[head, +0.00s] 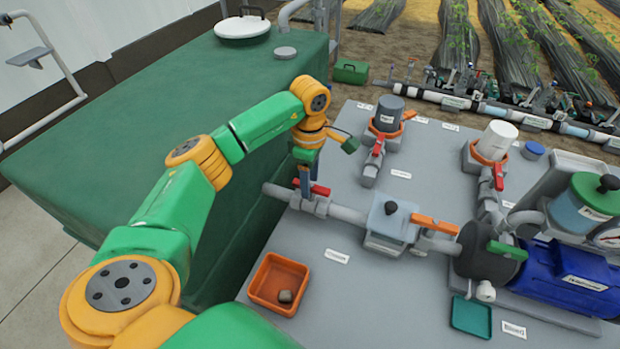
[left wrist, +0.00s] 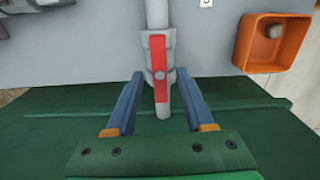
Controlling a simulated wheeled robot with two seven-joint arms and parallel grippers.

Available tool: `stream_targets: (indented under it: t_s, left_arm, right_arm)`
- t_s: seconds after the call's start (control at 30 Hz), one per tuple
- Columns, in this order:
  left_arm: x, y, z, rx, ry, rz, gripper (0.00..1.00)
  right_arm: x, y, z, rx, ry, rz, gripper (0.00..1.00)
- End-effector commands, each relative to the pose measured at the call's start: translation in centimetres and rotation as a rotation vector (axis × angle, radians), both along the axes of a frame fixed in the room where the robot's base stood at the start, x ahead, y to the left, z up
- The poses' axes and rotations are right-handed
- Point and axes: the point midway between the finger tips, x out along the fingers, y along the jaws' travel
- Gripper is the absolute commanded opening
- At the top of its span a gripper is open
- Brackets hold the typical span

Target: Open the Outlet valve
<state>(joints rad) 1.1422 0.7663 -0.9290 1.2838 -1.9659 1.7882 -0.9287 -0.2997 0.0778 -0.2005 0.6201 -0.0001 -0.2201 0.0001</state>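A valve with a red lever handle (head: 318,189) sits on the grey pipe coming out of the green tank. I cannot read a label that names it as the Outlet valve. In the left wrist view the red handle (left wrist: 159,68) lies along the pipe. My left gripper (head: 307,188) points down at this valve; its blue fingers partly hide it in the head view. In the left wrist view the left gripper (left wrist: 160,80) is open, one finger on each side of the handle and pipe, with visible gaps. My right gripper is not in view.
The green tank (head: 120,130) stands left of the grey skid deck (head: 345,300). An orange tray (head: 257,292) with a small grey piece is near the valve. An orange-handled valve (head: 434,224), other red-handled valves and a blue pump (head: 560,275) are to the right.

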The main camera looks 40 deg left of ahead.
Motion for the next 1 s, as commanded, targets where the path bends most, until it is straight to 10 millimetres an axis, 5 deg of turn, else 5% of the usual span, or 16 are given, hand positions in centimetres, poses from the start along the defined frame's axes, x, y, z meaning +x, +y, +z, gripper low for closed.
stream_targets:
  t_s: [0.27,0.6,1.0]
  left_arm:
    - [0.0,0.0,0.5,0.000,-0.001,-0.001,0.53]
    - [0.0,0.0,6.7,0.000,-0.002,0.000,0.53]
    - [0.0,0.0,7.1,0.000,0.000,-0.001,0.53]
  right_arm:
    - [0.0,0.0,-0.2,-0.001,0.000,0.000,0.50]
    - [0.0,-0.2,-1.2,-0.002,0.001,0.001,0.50]
    - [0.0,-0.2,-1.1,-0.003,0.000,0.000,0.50]
